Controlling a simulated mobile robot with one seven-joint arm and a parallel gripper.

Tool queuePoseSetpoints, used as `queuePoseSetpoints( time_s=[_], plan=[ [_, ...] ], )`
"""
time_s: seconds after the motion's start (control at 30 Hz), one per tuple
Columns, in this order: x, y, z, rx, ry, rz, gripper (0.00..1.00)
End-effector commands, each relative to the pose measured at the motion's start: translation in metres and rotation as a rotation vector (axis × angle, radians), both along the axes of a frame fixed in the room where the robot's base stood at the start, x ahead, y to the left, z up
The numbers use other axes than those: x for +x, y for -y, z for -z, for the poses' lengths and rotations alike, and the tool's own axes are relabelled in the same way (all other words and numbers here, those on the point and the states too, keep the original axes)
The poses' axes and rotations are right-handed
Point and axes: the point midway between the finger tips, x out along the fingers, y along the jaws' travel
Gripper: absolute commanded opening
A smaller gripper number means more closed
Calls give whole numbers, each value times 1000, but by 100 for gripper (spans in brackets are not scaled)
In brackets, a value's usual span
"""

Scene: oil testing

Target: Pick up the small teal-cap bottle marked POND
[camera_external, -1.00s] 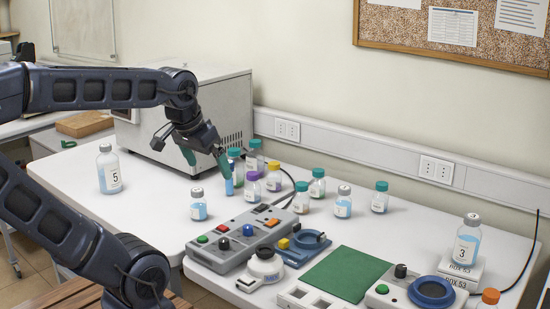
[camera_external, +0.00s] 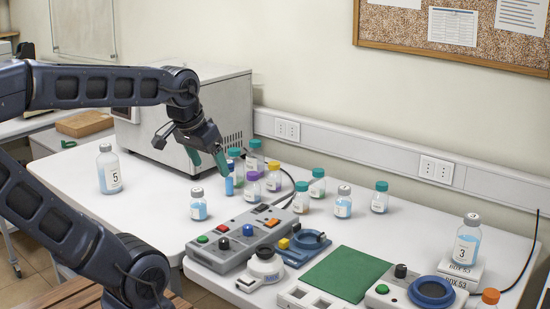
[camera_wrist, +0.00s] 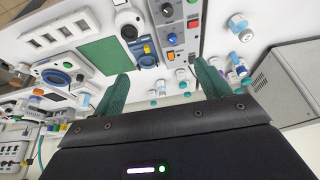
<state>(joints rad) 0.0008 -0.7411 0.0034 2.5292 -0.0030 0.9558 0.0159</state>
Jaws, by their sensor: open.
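Several small teal-cap bottles stand on the white table: two at the back by the oven, (camera_external: 255,158) and (camera_external: 236,158), and others farther right, (camera_external: 317,186), (camera_external: 301,200) and (camera_external: 381,200). Their labels are too small to read, so I cannot tell which says POND. My gripper (camera_external: 208,162) is open and empty, above the table just left of the rear group. A blue bottle (camera_external: 229,181) stands just right of and below its fingertips. In the wrist view my gripper (camera_wrist: 161,75) shows both teal fingers apart with nothing between them.
A purple-cap bottle (camera_external: 273,181) and grey-cap bottles (camera_external: 198,206) (camera_external: 343,204) crowd nearby. A control box (camera_external: 235,240) lies in front, a green mat (camera_external: 345,274) to its right. The oven (camera_external: 225,115) stands behind. The table's left part is fairly clear around bottle 5 (camera_external: 109,172).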

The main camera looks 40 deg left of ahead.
Motion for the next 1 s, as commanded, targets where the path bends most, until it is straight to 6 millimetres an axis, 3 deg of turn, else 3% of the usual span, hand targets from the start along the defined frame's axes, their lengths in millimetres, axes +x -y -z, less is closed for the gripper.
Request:
queuePoseSetpoints(
  time_s=[0.17,0.53,1.0],
  plan=[
    [31,0,-5,11,-24,66,76],
    [124,-3,-3,32,-73,272,76],
    [248,-21,37,41,-105,521,76]
  ],
)
